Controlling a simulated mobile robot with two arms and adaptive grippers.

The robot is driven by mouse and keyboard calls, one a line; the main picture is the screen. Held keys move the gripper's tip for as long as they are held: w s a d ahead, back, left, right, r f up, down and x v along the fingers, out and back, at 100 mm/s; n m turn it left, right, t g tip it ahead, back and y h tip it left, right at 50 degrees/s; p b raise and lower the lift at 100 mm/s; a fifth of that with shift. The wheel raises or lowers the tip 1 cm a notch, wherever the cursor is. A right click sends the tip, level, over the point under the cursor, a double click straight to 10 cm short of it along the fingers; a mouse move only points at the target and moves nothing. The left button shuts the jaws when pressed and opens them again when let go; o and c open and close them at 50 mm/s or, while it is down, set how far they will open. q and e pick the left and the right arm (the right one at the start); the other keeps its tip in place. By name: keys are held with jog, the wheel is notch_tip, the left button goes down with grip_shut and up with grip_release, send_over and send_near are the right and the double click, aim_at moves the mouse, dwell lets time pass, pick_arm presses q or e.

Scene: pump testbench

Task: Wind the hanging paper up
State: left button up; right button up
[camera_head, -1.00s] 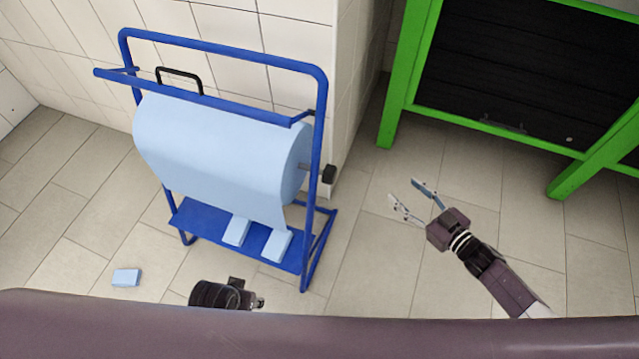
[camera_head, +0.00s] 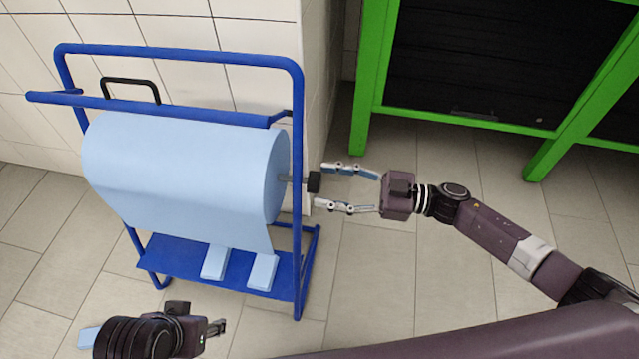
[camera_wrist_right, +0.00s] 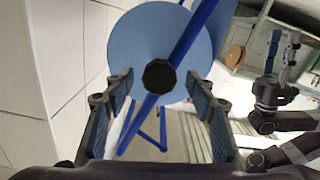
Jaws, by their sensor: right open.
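A big light-blue paper roll (camera_head: 185,165) sits on a blue stand, with a sheet of paper (camera_head: 200,225) hanging down its front. A black knob (camera_head: 314,182) sticks out on the right end of the roll's axle. My right gripper (camera_head: 318,187) is open, its fingertips at the knob, one to each side in the head view. In the right wrist view the knob (camera_wrist_right: 160,76) shows between the open fingers, in front of the roll's round end (camera_wrist_right: 185,40); whether they touch it I cannot tell. My left gripper (camera_head: 217,328) is low at the left, its fingers too small to judge.
The blue stand (camera_head: 298,110) has an upright frame, a front bar and a lower shelf bearing two light-blue blocks (camera_head: 262,271). Another blue piece (camera_head: 88,337) lies on the floor. A tiled wall stands behind, a green-framed cabinet (camera_head: 365,90) at the back right.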

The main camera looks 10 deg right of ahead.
jog(key=shift+x, duration=1.15)
grip_shut()
